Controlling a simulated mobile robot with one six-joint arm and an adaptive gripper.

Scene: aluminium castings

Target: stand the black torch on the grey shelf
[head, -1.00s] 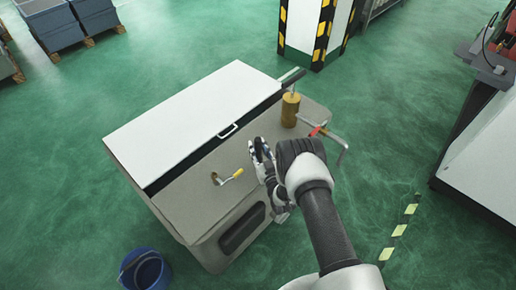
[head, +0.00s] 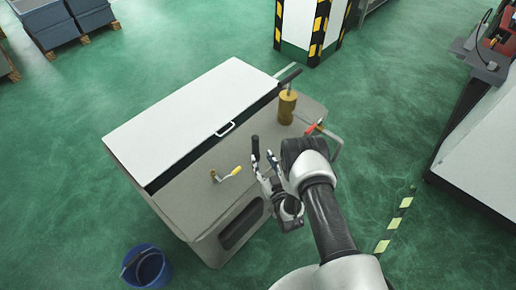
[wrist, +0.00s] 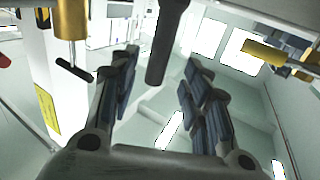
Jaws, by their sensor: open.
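The black torch (head: 255,148) appears upright on the grey shelf (head: 188,207), near its front edge; its foot is partly hidden by my fingers. In the wrist view, which looks upside down, the torch (wrist: 168,40) runs down from the top edge between the spread fingers of my gripper (wrist: 160,80). I see gaps on both sides of it.
A yellow-handled lever (head: 230,173) stands left of the torch. A brass cylinder with a black handle (head: 287,107) and a red-and-grey bent clamp (head: 318,128) are behind and right. A white cover (head: 180,112) lies behind the shelf. A blue bucket (head: 146,267) is on the floor.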

